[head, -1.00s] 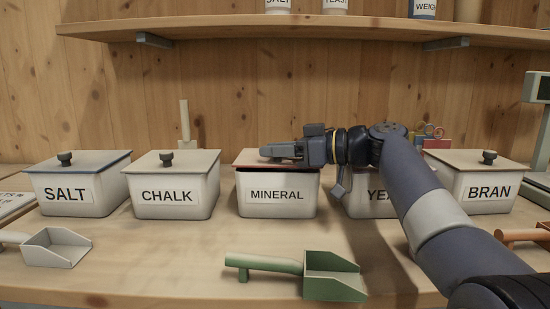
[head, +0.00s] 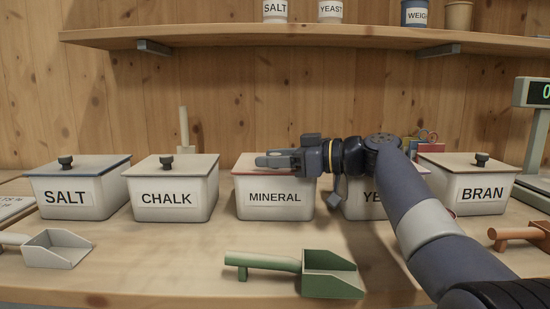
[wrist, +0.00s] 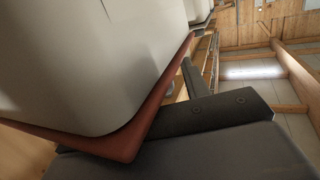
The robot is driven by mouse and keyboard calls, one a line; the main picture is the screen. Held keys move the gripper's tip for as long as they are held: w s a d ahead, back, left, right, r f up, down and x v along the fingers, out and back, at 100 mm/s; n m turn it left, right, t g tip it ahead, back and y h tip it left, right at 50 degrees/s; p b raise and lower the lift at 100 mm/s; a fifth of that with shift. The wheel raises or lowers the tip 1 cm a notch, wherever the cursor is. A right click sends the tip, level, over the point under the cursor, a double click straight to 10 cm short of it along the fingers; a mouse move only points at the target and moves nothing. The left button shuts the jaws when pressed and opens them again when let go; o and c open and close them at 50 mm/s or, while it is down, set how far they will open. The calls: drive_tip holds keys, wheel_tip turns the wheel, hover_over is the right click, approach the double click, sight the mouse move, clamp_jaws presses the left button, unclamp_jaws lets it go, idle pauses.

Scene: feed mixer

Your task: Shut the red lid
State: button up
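The red-edged lid (head: 246,164) lies about level on the white MINERAL bin (head: 275,206), with its thin red front edge along the bin's top. My gripper (head: 262,160) lies sideways over the lid, pointing left, with its fingers low on or just above it. The fingers look together, with nothing between them. In the wrist view the red rim (wrist: 130,141) runs beside the pale bin wall (wrist: 95,60), and my dark gripper (wrist: 180,124) lies right against or very near it. The lid's knob and right rear part are hidden.
The SALT bin (head: 68,191) and CHALK bin (head: 168,199) stand left. A partly hidden YEAST bin (head: 360,205) and the BRAN bin (head: 474,193) stand right. A green scoop (head: 328,275) lies in front. A shelf (head: 300,38) crosses above.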

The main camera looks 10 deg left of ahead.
drive_tip(key=shift+r, duration=0.1)
drive_tip(key=s+d+r+p, duration=0.1)
drive_tip(key=d+p, duration=0.1)
drive_tip(key=d, duration=0.8)
drive_tip(key=shift+d, duration=0.35)
drive_tip(key=shift+s, duration=0.1)
drive_tip(key=a, duration=0.3)
drive_tip(key=a+b, duration=0.1)
drive_tip(key=a, duration=0.3)
drive_tip(key=w+a+f+b, duration=0.1)
drive_tip(key=a, duration=0.2)
drive_tip(key=shift+a, duration=0.5)
drive_tip(key=shift+d+r, duration=0.1)
drive_tip(key=shift+r, duration=0.1)
drive_tip(key=shift+w, duration=0.15)
